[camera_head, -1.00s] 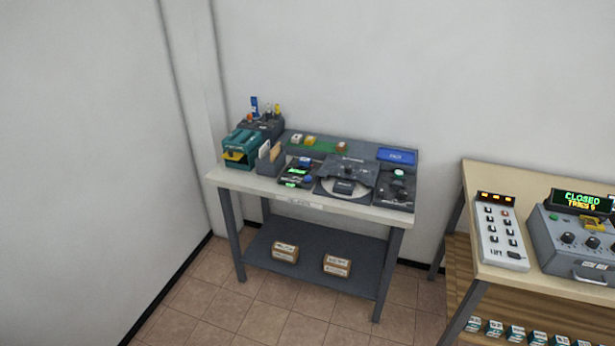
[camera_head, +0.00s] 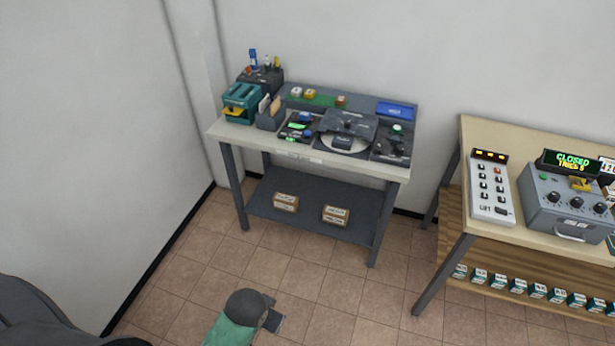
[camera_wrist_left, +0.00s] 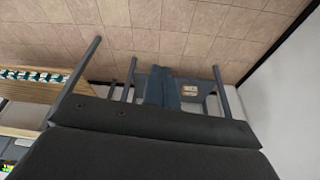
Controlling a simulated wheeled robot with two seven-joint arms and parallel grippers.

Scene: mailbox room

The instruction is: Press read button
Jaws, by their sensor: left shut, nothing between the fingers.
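One small black device (camera_head: 294,133) has a lit green display and a blue button (camera_head: 305,118). Beside it is a dark unit with a round plate (camera_head: 345,145). At the right end a dark panel (camera_head: 388,150) carries a green button (camera_head: 397,128) and black knobs. No label "read" is legible. My left gripper (camera_head: 275,317) is low in front of the bench, over the floor, shut and empty, well apart from the devices. Its fingers show in the left wrist view (camera_wrist_left: 162,88). My right gripper is out of view.
A teal box (camera_head: 242,100) and a card holder (camera_head: 270,113) stand at the bench's left end. Two small boxes (camera_head: 286,203) lie on the lower shelf. A second table (camera_head: 540,235) with a keypad (camera_head: 490,188) stands at right. Tiled floor in front is clear.

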